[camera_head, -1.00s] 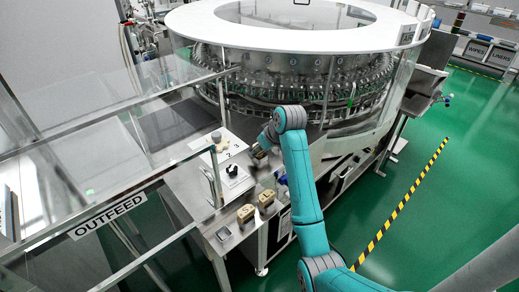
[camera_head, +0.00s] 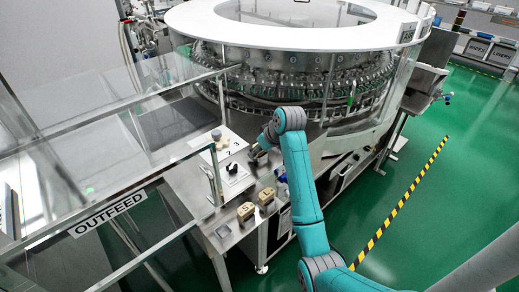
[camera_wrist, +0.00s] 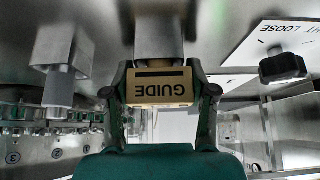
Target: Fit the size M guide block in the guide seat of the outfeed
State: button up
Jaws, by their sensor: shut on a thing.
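My gripper (camera_wrist: 160,100) is shut on a tan guide block (camera_wrist: 160,88), marked GUIDE, in the wrist view. Its size letter is not visible there. A grey metal block or post (camera_wrist: 160,35) stands right behind the guide block in that view; I cannot tell whether they touch or whether the guide block is seated. In the head view my gripper (camera_head: 257,152) is over the outfeed table, mostly hidden by my wrist. Two other tan blocks, marked S (camera_head: 246,211) and L (camera_head: 266,197), lie at the table's front edge.
A black knob (camera_head: 232,169) sits on a white plate beside the gripper; its LOOSE label (camera_wrist: 283,28) shows in the wrist view. A clear guard rail with an OUTFEED sign (camera_head: 110,214) stands at left. The round washer (camera_head: 290,70) with bottles rises behind.

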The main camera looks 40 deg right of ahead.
jog(key=o, duration=1.3)
jog(key=shift+c, duration=0.2)
jog(key=shift+r, duration=0.1)
jog(key=v, duration=0.7)
jog(key=shift+s+r, duration=0.1)
